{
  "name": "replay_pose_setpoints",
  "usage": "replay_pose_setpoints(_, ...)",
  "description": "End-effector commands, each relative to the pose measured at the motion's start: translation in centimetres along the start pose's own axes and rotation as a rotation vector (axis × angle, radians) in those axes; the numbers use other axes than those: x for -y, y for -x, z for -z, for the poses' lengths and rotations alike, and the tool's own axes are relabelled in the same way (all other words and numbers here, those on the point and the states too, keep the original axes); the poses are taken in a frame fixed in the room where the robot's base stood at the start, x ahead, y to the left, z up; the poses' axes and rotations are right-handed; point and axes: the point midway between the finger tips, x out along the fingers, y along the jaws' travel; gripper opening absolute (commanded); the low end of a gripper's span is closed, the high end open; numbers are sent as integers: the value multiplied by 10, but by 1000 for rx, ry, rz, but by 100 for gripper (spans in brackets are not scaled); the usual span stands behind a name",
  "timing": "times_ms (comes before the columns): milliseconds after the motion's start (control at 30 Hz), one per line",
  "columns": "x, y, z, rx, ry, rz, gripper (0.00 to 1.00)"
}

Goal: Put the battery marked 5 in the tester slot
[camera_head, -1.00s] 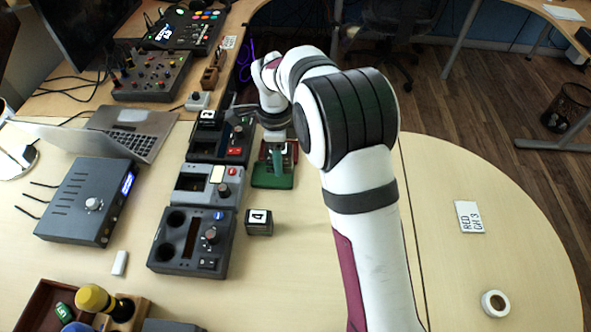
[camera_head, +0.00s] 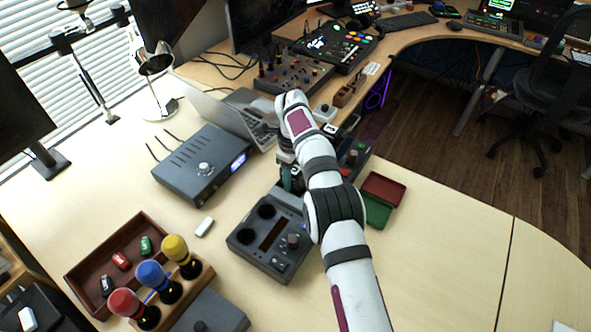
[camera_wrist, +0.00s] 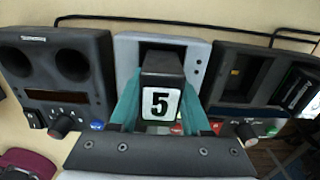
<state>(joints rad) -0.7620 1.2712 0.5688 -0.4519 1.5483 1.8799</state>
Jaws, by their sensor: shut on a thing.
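The battery marked 5 (camera_wrist: 161,103) is a dark block with a white label, held between the teal fingers of my gripper (camera_wrist: 160,112) in the wrist view. It is over the light grey device (camera_wrist: 196,60), hiding that device's middle; I cannot tell whether it touches or enters a slot there. In the head view my gripper (camera_head: 290,178) is beyond the dark grey device with two round wells (camera_head: 240,236), and my arm hides most of the light grey device. Which device is the tester is not readable.
A dark device with a rectangular recess (camera_wrist: 240,85) is on the right in the wrist view, with a black labelled block (camera_wrist: 300,92) at its right. A red and green tray (camera_head: 382,188) lies right of my arm.

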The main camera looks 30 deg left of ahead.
Motion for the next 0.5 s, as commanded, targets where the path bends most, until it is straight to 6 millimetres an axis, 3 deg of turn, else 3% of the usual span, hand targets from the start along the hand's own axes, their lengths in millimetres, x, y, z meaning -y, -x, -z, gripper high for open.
replay_pose_setpoints(133,0,-13,1,-3,3,1,0)
replay_pose_setpoints(500,-1,-15,1,-4,4,-2,0)
